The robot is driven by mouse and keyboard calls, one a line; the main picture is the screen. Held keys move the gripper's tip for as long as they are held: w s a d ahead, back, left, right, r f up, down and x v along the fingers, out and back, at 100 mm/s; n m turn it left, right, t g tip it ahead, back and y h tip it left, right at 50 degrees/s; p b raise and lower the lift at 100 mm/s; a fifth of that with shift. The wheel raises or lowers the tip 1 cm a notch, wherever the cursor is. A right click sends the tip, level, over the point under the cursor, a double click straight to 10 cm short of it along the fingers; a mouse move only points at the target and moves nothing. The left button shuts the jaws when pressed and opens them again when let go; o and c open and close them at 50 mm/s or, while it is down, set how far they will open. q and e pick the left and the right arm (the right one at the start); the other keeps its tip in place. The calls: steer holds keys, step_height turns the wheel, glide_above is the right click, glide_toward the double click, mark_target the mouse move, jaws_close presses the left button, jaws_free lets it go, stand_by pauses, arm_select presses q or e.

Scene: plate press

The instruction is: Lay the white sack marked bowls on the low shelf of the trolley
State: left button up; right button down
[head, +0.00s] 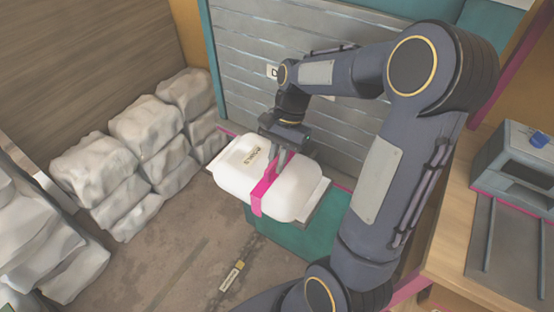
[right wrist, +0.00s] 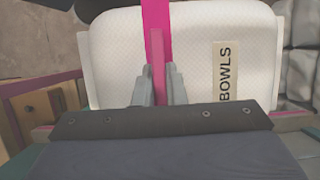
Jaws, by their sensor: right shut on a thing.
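The white sack marked BOWLS (head: 292,190) has a pink band around its middle. In the right wrist view the sack (right wrist: 195,60) shows its BOWLS label right of the band. My right gripper (head: 279,158) is above the sack, with its fingers (right wrist: 158,88) closed on the upright pink strap (right wrist: 157,50). A teal structure with pink edges (head: 292,238), seemingly the trolley, is under and behind the sack. The sack hides most of it, and I cannot tell whether the sack touches it. My left gripper is not in view.
Stacked pale sacks (head: 95,165) stand on the left by a brown wall. A grey slatted shutter (head: 245,75) is behind. A wooden counter (head: 462,190) with a grey machine (head: 510,160) is on the right. The brown floor (head: 185,255) in front is mostly clear.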

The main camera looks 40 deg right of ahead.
steer(key=shift+f, duration=0.1)
steer(key=c, duration=1.8)
jaws_free()
steer(key=o, duration=0.3)
